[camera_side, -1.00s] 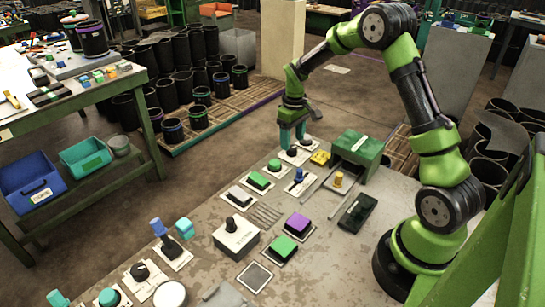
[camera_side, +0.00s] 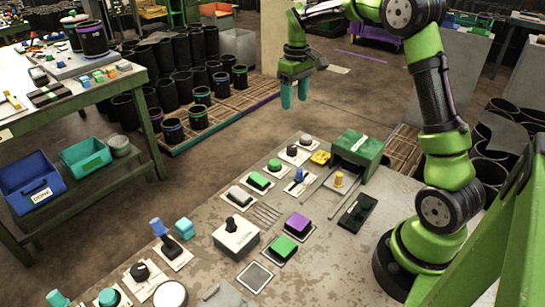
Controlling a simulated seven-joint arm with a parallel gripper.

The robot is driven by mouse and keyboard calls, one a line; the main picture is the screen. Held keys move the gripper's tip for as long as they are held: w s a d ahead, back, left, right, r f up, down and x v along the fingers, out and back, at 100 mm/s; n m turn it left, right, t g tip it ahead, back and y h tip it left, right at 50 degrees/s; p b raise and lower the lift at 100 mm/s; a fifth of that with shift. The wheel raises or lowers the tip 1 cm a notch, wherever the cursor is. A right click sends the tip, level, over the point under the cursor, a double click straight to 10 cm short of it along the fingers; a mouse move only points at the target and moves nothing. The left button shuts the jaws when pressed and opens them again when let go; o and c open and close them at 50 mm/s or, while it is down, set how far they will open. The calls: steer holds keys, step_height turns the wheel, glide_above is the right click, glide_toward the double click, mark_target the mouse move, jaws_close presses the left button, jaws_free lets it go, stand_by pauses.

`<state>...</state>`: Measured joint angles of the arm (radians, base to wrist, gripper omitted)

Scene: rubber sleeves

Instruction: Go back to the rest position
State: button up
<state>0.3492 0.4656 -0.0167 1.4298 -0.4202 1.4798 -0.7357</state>
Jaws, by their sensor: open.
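My gripper (camera_side: 294,94) hangs above the far end of the work table (camera_side: 340,275), with its two teal fingers pointing down. The fingers stand apart and nothing shows between them. The gripper is clear of both and touches nothing.
The air around my gripper is free.

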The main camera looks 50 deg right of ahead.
steer(key=s+a+r+m+t+y, duration=0.1)
steer(key=s+a+r+t, duration=0.2)
steer(key=s+a, duration=0.7)
steer(key=s+a+r+m+t+y, duration=0.1)
steer(key=s+a+r+m+t, duration=0.1)
steer(key=s+a, duration=0.7)
steer(key=shift+s+a+r+t, duration=0.4)
steer(key=shift+s+r+t, duration=0.15)
steer(key=shift+r+t, duration=0.45)
